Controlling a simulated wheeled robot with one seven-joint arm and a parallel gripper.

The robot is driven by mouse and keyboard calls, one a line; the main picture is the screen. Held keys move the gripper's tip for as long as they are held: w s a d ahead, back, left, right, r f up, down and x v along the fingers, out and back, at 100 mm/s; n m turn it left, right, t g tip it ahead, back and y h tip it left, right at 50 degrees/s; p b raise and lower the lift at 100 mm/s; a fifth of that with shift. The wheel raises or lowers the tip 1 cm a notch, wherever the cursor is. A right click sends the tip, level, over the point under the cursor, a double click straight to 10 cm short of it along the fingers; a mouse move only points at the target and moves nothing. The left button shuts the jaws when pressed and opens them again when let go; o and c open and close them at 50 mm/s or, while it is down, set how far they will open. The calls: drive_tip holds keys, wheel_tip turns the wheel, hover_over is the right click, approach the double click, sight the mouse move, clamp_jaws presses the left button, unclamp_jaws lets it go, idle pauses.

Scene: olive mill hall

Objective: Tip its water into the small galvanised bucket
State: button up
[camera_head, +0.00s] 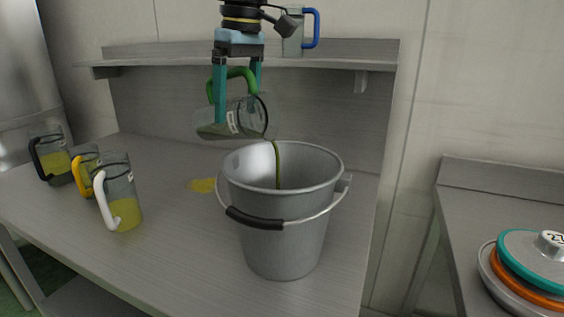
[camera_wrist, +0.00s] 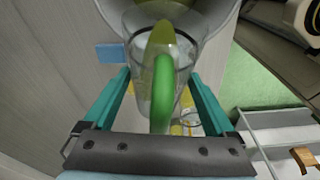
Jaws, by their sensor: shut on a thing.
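My gripper (camera_head: 238,100) is shut on the green handle of a clear jug (camera_head: 250,122), above and slightly left of the bucket's rim. The jug is tipped over to the right, with yellow-green liquid along its lower side. A thin dark olive stream falls from its lip into the galvanised bucket (camera_head: 280,235). The bucket stands upright on the bench, its black-gripped bail hanging at the front. Its floor is hidden. In the wrist view the green-handled jug (camera_wrist: 184,62) lies between my fingers, its mouth over the bucket (camera_wrist: 222,12).
Jugs of yellow liquid with black (camera_head: 54,163), yellow (camera_head: 86,160) and white (camera_head: 122,205) handles stand at left on the bench (camera_head: 180,235). A yellow patch (camera_head: 203,185) lies beside the bucket. A blue-handled jug (camera_head: 293,42) stands on the shelf (camera_head: 345,63). Stacked discs (camera_head: 530,262) sit at right.

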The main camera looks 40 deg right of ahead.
drive_tip(key=shift+s+d+f+t+b, duration=0.1)
drive_tip(key=shift+s+d+t+b, duration=0.2)
drive_tip(key=shift+s+t, duration=0.25)
idle(0.6)
drive_tip(key=shift+s+f+t+y+b, duration=0.3)
drive_tip(key=shift+t+y+b, duration=0.1)
drive_tip(key=shift+t+b, duration=0.15)
idle(0.8)
